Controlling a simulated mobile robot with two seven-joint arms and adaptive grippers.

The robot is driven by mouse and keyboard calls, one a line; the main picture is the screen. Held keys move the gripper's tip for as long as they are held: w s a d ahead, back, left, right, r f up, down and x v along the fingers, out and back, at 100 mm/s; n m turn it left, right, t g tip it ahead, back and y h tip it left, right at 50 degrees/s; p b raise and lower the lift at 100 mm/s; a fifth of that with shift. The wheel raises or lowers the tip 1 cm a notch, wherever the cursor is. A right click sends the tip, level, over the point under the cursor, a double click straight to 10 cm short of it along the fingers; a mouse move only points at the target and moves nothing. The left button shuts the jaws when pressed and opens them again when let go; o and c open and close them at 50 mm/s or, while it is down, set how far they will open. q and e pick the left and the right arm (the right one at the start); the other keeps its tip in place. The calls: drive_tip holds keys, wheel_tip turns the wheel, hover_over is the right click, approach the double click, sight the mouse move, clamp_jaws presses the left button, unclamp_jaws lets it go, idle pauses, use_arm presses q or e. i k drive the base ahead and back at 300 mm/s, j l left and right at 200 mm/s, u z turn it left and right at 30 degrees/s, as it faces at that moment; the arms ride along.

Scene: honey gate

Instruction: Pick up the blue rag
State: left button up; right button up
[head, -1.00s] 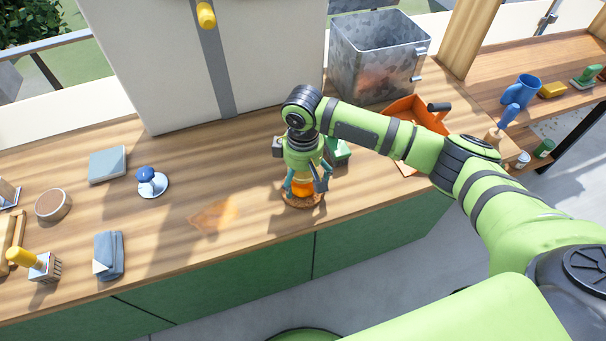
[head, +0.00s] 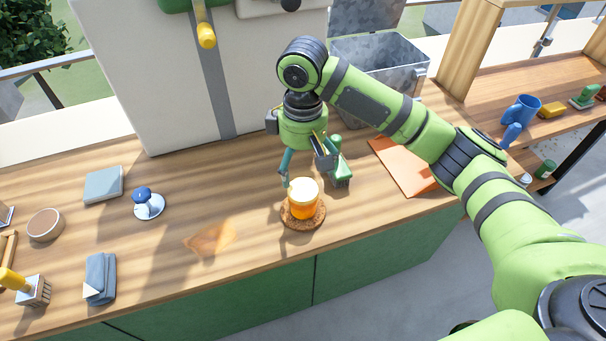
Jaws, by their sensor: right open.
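A folded blue-grey rag (head: 100,278) with a pale corner lies near the front edge of the wooden counter, at the lower left of the head view. My right gripper (head: 304,175) is open and empty, pointing down just above a jar of orange honey (head: 303,204). The jar stands upright on a round cork coaster (head: 303,222). The right gripper is far to the right of the rag. My left gripper is not in view.
An amber spill (head: 210,238) lies on the counter between rag and jar. A yellow-handled brush (head: 34,291), brown bowl (head: 45,225), blue-knobbed stand (head: 148,204) and flat grey-blue square (head: 104,185) are at left. A metal bin (head: 395,65) stands behind my right arm.

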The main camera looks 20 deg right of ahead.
sight(100, 286)
drive_tip(key=u, duration=1.2)
